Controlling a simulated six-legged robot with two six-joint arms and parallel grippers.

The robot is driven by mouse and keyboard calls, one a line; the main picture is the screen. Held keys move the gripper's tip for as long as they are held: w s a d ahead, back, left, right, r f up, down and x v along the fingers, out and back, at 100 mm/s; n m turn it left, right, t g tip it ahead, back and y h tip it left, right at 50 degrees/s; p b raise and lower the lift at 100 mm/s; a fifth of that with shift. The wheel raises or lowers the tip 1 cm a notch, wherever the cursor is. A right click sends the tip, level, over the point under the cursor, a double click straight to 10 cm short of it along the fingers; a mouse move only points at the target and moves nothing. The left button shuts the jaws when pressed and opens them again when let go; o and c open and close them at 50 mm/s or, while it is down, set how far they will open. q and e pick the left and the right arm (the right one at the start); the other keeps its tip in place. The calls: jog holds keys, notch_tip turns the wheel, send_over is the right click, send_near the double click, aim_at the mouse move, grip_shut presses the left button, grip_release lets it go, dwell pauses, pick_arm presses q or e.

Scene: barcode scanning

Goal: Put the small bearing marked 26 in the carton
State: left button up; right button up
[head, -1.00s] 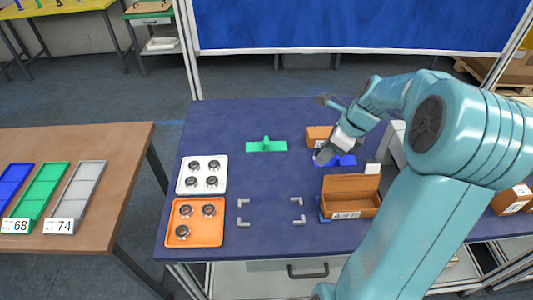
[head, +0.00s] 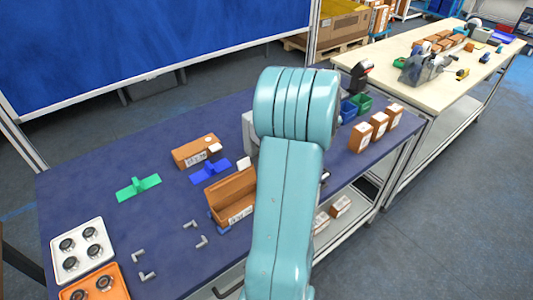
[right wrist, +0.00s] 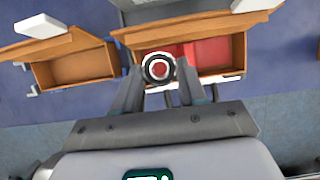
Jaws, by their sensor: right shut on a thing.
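My right gripper (right wrist: 160,80) is shut on a small ring-shaped bearing (right wrist: 158,67) with a dark rim and a reddish centre. In the right wrist view the bearing appears in front of the near edge of an open brown carton (right wrist: 186,33) with red inside; I cannot tell its height above it. In the head view my arm hides the gripper and the bearing. An open brown carton (head: 230,186) stands left of my arm there. No number is readable on the bearing. My left gripper is not in view.
Another open carton (right wrist: 80,68) lies left in the wrist view. White (head: 83,231) and orange (head: 118,291) trays hold bearings. A green holder (head: 138,188), a blue holder (head: 210,171), a closed carton (head: 190,151) and corner brackets stand on the blue table. Several cartons (head: 378,126) stand right.

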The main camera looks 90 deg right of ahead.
jog(key=shift+f, duration=3)
jog(key=o, duration=0.8)
jog(key=shift+r+p, duration=2.55)
jog(key=shift+p, duration=0.05)
